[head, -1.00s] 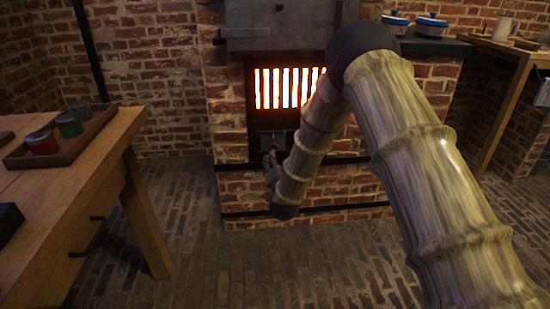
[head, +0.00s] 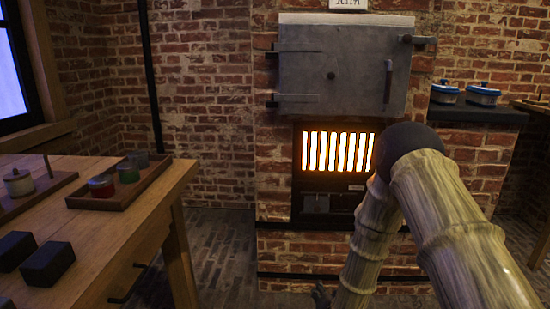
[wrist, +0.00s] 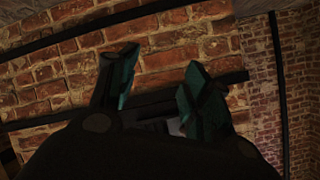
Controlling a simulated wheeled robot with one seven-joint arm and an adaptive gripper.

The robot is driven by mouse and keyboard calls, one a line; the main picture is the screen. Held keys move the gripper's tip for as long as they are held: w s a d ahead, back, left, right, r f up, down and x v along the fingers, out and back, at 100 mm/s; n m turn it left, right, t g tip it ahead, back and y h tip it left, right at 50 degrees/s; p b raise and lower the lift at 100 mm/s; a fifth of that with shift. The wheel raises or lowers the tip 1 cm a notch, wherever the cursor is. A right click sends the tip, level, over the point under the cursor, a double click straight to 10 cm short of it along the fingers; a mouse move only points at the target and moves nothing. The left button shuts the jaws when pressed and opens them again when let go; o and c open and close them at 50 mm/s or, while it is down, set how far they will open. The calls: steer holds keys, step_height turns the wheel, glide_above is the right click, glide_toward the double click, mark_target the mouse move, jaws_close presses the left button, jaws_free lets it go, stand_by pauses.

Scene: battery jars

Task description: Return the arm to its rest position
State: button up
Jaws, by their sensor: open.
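My arm (head: 455,235) rises from the lower right in the head view, bends at a dark elbow, and its forearm hangs down in front of the brick kiln. My gripper (head: 323,293) shows only partly at the bottom edge of the head view, low before the kiln's brick base. In the wrist view my gripper (wrist: 155,98) has its two teal-tipped fingers spread apart with nothing between them. Brick wall and a dark horizontal band lie beyond the fingers.
The kiln has a closed grey metal door (head: 345,70) above a glowing grate (head: 338,152). A wooden table (head: 110,235) at left bears a tray (head: 150,192) of jars and dark blocks (head: 48,263). Blue-lidded pots (head: 484,94) stand on a dark shelf at right. Floor between table and kiln is clear.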

steer(key=s+d+f+n+g, duration=0.2)
steer(key=s+f+g, duration=0.2)
steer(key=s+f, duration=0.7)
steer(key=s+d+f+n+g, duration=0.2)
steer(key=s+g, duration=0.2)
steer(key=s, duration=1.4)
steer(key=s+d+f+n+g, duration=0.1)
steer(key=s+f+n+g, duration=0.3)
steer(key=s, duration=1.4)
step_height(320, 180, up, 40)
steer(key=m+p, duration=0.1)
steer(key=p, duration=3.7)
steer(key=shift+s+f+m+g+p, duration=0.15)
steer(key=shift+f+m+g+p, duration=0.15)
steer(key=shift+m+g, duration=0.1)
steer(key=shift+d, duration=0.1)
